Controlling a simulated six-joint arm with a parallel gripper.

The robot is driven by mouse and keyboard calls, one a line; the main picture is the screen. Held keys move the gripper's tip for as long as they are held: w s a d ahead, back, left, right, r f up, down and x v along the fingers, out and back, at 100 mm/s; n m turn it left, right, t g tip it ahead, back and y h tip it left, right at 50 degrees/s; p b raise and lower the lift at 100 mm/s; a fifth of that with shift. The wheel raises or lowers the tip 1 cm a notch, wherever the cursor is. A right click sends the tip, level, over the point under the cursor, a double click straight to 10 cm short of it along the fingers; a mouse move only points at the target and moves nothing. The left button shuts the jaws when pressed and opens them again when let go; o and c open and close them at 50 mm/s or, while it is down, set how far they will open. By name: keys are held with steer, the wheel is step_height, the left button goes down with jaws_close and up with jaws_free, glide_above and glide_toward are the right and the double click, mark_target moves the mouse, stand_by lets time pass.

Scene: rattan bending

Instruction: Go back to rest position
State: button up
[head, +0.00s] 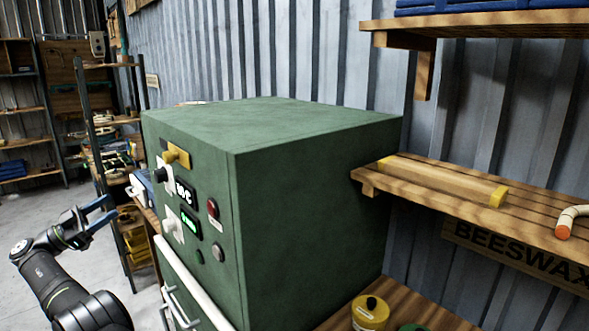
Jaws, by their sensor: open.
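My gripper (108,212) is at the left of the head view, at the end of my dark arm. Its two blue fingers are apart and nothing shows between them. It is in front of and to the left of the green steamer cabinet (310,190), apart from its control face. A white-edged door with a metal handle (175,308) is below.
A wooden shelf (440,200) on the right wall holds a wooden roller and a bent pale piece with an orange end (563,231). A yellow tin (370,312) stands on the bench at the bottom. Racks (100,130) stand behind my gripper; open floor (30,215) is at left.

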mark_target(156, 178)
steer(key=x, duration=1.5)
steer(key=shift+a, duration=0.1)
steer(key=v, duration=1.7)
steer(key=x, duration=1.6)
steer(key=shift+d, duration=0.25)
steer(key=shift+w+d+r+n, duration=0.2)
steer(key=shift+w+d+n, duration=0.05)
steer(key=shift+n, duration=0.05)
steer(key=n+t+y, duration=0.1)
steer(key=n, duration=0.2)
steer(key=n+t+y, duration=0.1)
steer(key=n, duration=0.2)
steer(key=n+t+y, duration=0.1)
steer(key=n+y, duration=0.1)
steer(key=n, duration=0.1)
steer(key=shift+s+d+t, duration=0.1)
steer(key=shift+s+t, duration=0.05)
steer(key=shift+t, duration=0.25)
steer(key=n+y, duration=0.1)
steer(key=n, duration=0.2)
steer(key=n+y, duration=0.2)
steer(key=n, duration=0.2)
steer(key=shift+s+t, duration=0.1)
steer(key=shift+t, duration=0.3)
steer(key=shift+n, duration=0.3)
